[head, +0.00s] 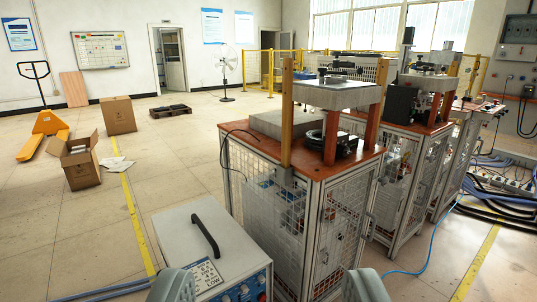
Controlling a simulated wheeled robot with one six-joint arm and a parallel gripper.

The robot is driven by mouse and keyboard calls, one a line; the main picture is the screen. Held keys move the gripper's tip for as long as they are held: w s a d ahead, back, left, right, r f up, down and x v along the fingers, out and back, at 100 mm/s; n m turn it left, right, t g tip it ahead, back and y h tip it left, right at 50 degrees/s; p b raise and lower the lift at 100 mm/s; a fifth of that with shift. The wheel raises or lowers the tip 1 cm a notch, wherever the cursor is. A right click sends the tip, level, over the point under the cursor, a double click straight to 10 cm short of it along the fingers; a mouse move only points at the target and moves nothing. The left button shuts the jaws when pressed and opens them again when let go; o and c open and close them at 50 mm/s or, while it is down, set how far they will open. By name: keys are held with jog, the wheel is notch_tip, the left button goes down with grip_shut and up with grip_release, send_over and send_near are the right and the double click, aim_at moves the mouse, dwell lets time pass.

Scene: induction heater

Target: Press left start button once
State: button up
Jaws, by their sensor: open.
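The grey induction heater box (205,238) with a black carry handle (205,235) stands at the bottom centre-left. My gripper (270,287) shows as two grey fingers at the bottom edge. It is open, with nothing seen held, and its left finger overlaps the box's lower part.
A caged workstation (300,180) with a brown top stands just right of the box; more stand behind it. A blue cable (425,262) runs along the floor at right. Cardboard boxes (82,165) and a yellow pallet jack (45,125) are at left. Floor left of the yellow line is mostly clear.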

grip_shut()
dwell(1.3)
